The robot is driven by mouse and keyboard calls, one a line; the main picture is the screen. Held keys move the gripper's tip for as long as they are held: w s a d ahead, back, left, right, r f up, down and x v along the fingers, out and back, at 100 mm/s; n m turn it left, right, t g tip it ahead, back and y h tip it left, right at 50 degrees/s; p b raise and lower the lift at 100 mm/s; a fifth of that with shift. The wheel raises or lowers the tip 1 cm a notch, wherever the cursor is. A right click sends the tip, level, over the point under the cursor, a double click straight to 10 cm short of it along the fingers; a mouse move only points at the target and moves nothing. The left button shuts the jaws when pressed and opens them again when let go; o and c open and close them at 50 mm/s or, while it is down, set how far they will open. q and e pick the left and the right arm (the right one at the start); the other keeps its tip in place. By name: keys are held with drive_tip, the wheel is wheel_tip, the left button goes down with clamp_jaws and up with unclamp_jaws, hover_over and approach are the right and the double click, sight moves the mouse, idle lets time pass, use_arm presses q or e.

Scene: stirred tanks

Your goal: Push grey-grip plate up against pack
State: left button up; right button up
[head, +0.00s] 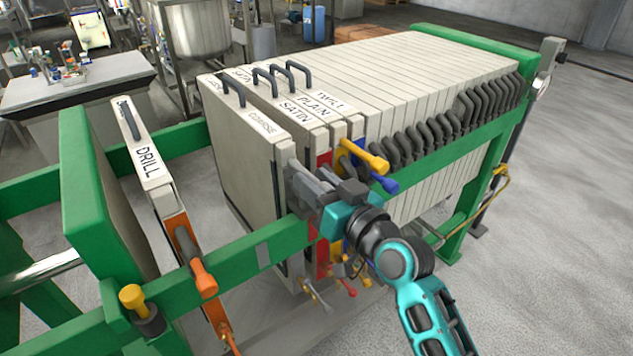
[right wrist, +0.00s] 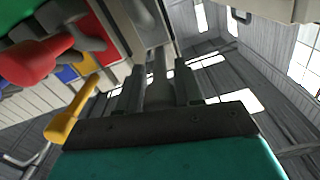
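The grey-grip plate (head: 237,150) is a pale plate marked COARSE with a black top handle, hanging upright at the left end of the pack (head: 440,75). It stands very close to the SATIN plate (head: 296,112); I cannot tell whether they touch. My right gripper (head: 312,188) is at its near side edge, above the green rail. In the right wrist view, the fingers (right wrist: 160,88) lie on both sides of a grey bar that looks like the grey grip, and seem shut on it. The gripper hides most of the grip in the head view. My left gripper is out of view.
Yellow (head: 365,155) and blue (head: 383,180) grips stick out close to my right gripper. The green rail (head: 240,255) runs below.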

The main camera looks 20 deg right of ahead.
clamp_jaws()
drive_tip(key=shift+d, duration=0.1)
drive_tip(key=shift+w+d, duration=0.3)
drive_tip(key=shift+d, duration=0.45)
drive_tip(key=shift+w+d, duration=0.3)
drive_tip(key=shift+d, duration=0.45)
drive_tip(key=shift+r, duration=0.1)
drive_tip(key=shift+o, duration=1.7)
unclamp_jaws()
drive_tip(key=shift+d, duration=0.15)
drive_tip(key=shift+o, duration=0.4)
drive_tip(key=shift+s, duration=0.1)
